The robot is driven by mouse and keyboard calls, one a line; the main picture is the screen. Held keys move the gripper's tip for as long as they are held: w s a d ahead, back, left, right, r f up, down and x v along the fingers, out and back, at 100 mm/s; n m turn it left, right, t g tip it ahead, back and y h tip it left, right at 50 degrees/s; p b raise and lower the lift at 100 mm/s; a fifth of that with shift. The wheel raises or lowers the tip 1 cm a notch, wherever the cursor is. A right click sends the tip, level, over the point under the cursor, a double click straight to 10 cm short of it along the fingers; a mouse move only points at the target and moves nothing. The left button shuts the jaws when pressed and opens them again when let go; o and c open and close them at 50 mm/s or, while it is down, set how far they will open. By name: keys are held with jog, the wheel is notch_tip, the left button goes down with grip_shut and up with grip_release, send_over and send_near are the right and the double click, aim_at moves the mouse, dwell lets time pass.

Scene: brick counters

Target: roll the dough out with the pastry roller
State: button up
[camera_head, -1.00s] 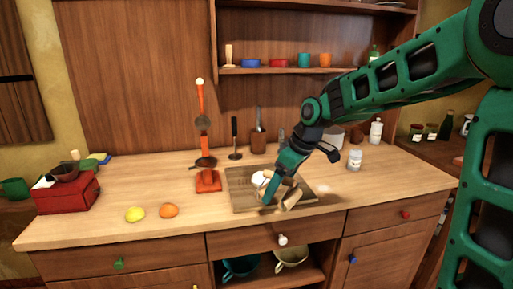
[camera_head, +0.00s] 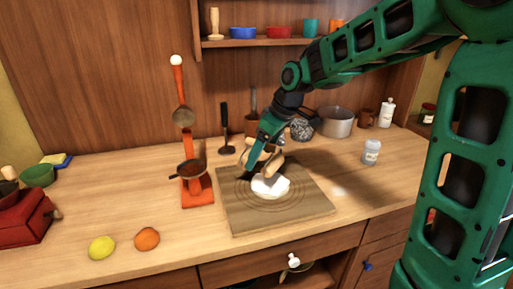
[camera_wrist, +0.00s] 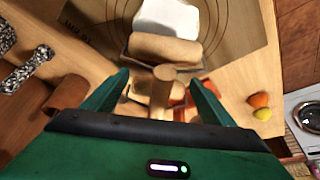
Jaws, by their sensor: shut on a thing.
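The dough (camera_head: 270,188) is a white lump on the square board (camera_head: 240,222), which is marked with rings. In the wrist view the dough (camera_wrist: 168,18) lies just beyond the roller. The pastry roller (camera_wrist: 165,50) is pale wood, with a cylinder across a forked frame and a short handle. My gripper (camera_head: 262,150) is shut on the roller's handle; in the wrist view the fingers (camera_wrist: 160,90) stand on either side of it. In the head view the roller (camera_head: 274,161) is at the dough's back edge. I cannot tell whether it touches the dough.
An orange stand (camera_head: 197,190) with a ladle and pan is left of the board. A lemon (camera_head: 102,248) and an orange (camera_head: 147,239) lie front left. A jar (camera_head: 371,152) and a pot (camera_head: 337,122) stand to the right. The counter in front of the board is clear.

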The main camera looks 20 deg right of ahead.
jog(key=shift+f, duration=2.65)
jog(key=shift+f, duration=0.3)
jog(key=shift+s+d, duration=0.1)
jog(key=shift+d, duration=0.05)
